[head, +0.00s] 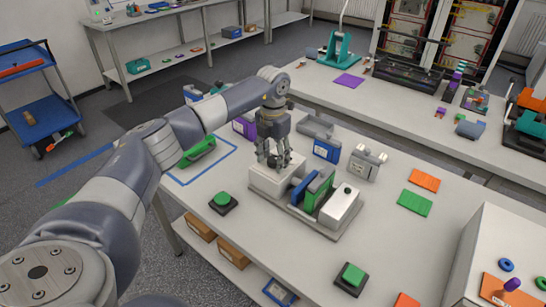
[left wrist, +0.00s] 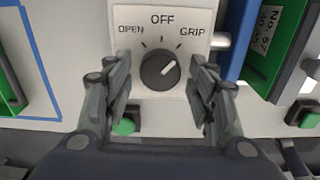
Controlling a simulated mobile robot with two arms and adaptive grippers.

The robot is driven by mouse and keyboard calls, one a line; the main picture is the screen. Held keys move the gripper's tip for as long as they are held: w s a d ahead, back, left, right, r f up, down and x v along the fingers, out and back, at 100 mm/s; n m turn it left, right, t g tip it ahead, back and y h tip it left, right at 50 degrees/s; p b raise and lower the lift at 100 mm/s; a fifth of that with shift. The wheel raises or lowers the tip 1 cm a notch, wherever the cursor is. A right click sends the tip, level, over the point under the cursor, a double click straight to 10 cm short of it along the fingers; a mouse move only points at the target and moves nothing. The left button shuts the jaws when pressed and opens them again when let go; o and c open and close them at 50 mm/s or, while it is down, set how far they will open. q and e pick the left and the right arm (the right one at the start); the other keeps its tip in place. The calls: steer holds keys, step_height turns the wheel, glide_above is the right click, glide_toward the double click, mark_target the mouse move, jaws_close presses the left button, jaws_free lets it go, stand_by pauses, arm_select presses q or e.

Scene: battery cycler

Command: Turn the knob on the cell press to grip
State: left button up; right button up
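The cell press (head: 305,200) stands on the white table, with a white block at its left end, blue and green plates in its middle and another white block at its right. In the left wrist view its label plate (left wrist: 200,18) reads OPEN, OFF and GRIP. The round dark knob (left wrist: 158,71) sits below the words, its white pointer line turned up and right, toward the GRIP side. My left gripper (left wrist: 161,82) is open, one finger on each side of the knob with visible gaps. In the head view my left gripper (head: 273,158) points down over the left block. My right gripper is not in view.
Green push buttons (head: 222,199) and (head: 352,275) stand in front of the press. A blue-labelled device (head: 327,150) and a grey device (head: 367,163) stand close behind it. Orange (head: 425,180) and green (head: 414,203) plates lie to the right, with bare table around them.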

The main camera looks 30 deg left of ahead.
mark_target(273, 160)
arm_select(q)
steer(key=shift+r, duration=0.15)
step_height(273, 160, up, 12)
stand_by(0.6)
steer(key=shift+f, duration=0.2)
